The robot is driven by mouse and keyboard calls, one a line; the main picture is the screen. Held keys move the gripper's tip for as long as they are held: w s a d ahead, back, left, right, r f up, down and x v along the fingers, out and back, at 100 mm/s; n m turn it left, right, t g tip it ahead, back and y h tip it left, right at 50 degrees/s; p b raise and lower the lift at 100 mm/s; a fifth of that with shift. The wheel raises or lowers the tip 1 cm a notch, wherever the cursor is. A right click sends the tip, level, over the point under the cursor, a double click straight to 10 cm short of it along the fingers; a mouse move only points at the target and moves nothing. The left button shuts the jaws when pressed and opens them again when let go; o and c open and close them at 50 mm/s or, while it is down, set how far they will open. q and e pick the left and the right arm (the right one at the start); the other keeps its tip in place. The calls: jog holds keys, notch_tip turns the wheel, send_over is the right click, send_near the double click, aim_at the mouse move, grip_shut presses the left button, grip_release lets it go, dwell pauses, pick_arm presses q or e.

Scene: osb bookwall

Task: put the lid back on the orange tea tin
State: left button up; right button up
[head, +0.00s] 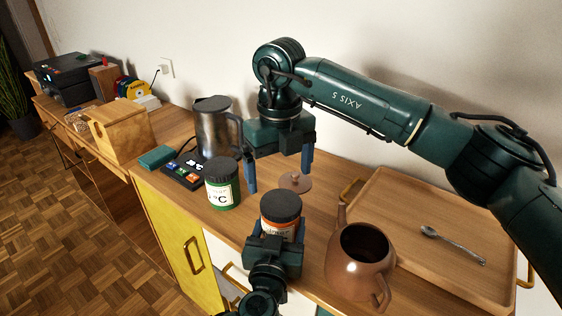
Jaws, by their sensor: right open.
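The orange tea tin (279,229) stands upright near the front of the wooden counter, with a white and orange label. A dark grey lid (281,206) sits on top of it and looks level. My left gripper (276,236) comes from below in front of the tin, with its fingers on both sides, shut on its body; its tips are partly hidden by the tin. My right gripper (279,181) is open and empty, pointing down above and behind the tin, clear of the lid.
A green tin (223,190) with a dark lid stands left of the orange one. A brown open teapot (359,262) is close on the right; a small brown knobbed lid (295,182) lies behind. A metal jug (215,128) and wooden tray (424,207) with a spoon (452,246) are farther out.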

aim_at(281, 202)
jog(key=n, duration=0.4)
jog(key=shift+r+n, duration=0.2)
jog(key=shift+n, duration=0.1)
jog(key=n, duration=0.6)
jog(key=shift+r, duration=0.2)
jog(key=n, duration=0.6)
jog(key=shift+d+r, duration=0.1)
jog(key=shift+r, duration=0.1)
jog(key=n, duration=0.6)
jog(key=shift+r, duration=0.15)
jog(key=shift+f, duration=4)
jog(key=shift+c, duration=0.3)
